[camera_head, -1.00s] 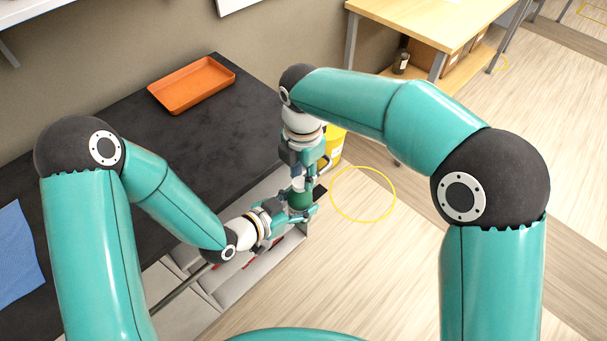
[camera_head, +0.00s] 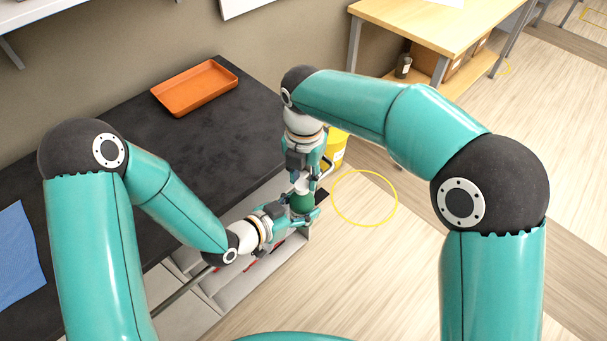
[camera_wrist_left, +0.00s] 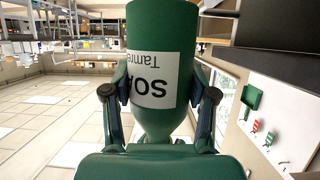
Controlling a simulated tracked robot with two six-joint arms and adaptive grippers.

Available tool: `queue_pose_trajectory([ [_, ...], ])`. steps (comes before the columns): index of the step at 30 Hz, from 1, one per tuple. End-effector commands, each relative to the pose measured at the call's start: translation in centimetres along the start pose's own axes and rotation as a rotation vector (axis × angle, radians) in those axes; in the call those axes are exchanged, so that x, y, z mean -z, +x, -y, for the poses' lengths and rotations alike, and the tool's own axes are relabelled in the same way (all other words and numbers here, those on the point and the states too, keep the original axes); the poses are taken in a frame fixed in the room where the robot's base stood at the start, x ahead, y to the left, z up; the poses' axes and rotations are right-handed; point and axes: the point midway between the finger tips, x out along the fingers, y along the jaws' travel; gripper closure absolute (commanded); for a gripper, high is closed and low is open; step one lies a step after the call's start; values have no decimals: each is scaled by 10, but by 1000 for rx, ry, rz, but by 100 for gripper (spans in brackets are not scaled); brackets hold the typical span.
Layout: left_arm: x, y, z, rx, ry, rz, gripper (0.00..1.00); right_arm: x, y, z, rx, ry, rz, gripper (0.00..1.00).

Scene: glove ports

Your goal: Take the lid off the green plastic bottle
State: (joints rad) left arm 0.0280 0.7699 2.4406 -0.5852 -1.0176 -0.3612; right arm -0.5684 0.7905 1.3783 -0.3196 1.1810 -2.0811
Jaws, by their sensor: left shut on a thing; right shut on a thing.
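The green plastic bottle (camera_head: 302,204) is held upright beyond the dark table's front right corner, with a white lid (camera_head: 302,187) at its top. My left gripper (camera_head: 303,210) is shut around the bottle's body from the left. In the left wrist view the green bottle (camera_wrist_left: 160,25) stands between the fingers of my left gripper (camera_wrist_left: 160,95), its white label upside down. My right gripper (camera_head: 303,183) comes from above and is shut on the lid. Its fingers partly hide the lid. I cannot tell whether lid and bottle are still joined.
An orange tray (camera_head: 195,88) lies on the dark table (camera_head: 150,135); a blue cloth (camera_head: 18,262) lies at its left. A yellow bucket (camera_head: 337,147) stands behind my right gripper. A yellow ring (camera_head: 364,226) marks open floor at right. A wooden table (camera_head: 440,30) stands behind.

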Motion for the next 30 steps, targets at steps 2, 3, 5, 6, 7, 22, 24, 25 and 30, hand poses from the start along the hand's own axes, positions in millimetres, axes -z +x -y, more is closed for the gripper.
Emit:
queue_pose_trajectory([
  [2,-1,0,0,-1,-1,2,100,-1,-4,0,-3,0,3,100],
  [3,-1,0,0,0,-1,2,100,-1,-5,0,-3,0,3,100],
  [5,-1,0,0,0,-1,2,100,-1,-7,0,-2,0,3,100],
  [6,-1,0,0,0,-1,2,100,-1,-8,0,-2,0,3,100],
  [7,-1,0,0,0,-1,2,100,-1,-10,0,-2,0,3,100],
  [22,0,0,0,1,-1,0,100,0,-21,0,0,0,0,100],
  [24,0,0,1,1,-1,0,100,0,-21,0,0,0,0,100],
  [25,0,0,1,1,-1,0,100,0,-21,0,0,0,0,100],
  [30,0,0,1,2,-1,-1,100,0,-24,0,-1,0,1,100],
])
